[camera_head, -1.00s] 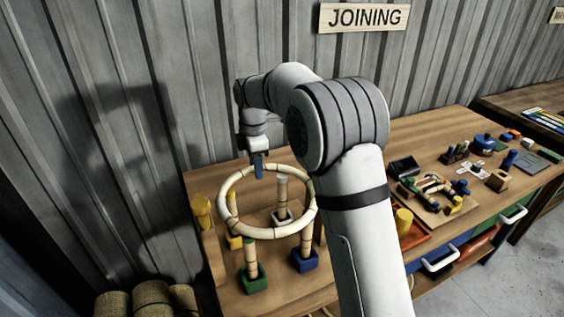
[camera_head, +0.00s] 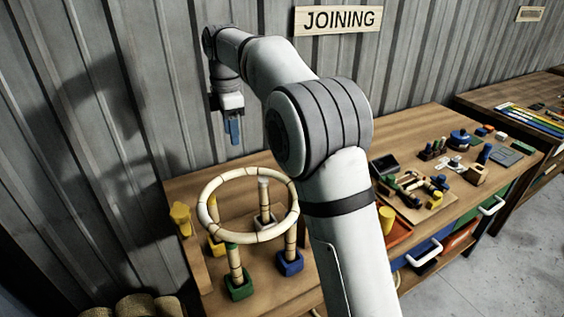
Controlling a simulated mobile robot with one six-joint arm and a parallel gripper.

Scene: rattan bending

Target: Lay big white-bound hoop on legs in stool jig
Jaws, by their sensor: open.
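The big white-bound hoop (camera_head: 204,222) is a pale rattan ring with light bindings. It lies roughly level on top of the upright legs at the left of the bench. The stool jig has separate coloured blocks: green (camera_head: 239,286), blue (camera_head: 290,264), yellow (camera_head: 215,247) and grey-white (camera_head: 265,221). Legs rise from them, with a front leg (camera_head: 235,260) in the green block and another leg (camera_head: 291,236) in the blue one. My gripper (camera_head: 234,132) is open and empty, pointing down well above and behind the hoop, clear of it. The exact contact at each leg top is hard to see.
A yellow piece (camera_head: 181,217) stands left of the jig on the wooden bench (camera_head: 410,140). Tools and small parts crowd a board (camera_head: 412,207) at the right. A corrugated wall (camera_head: 130,100) stands behind my gripper. My arm hides the bench middle.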

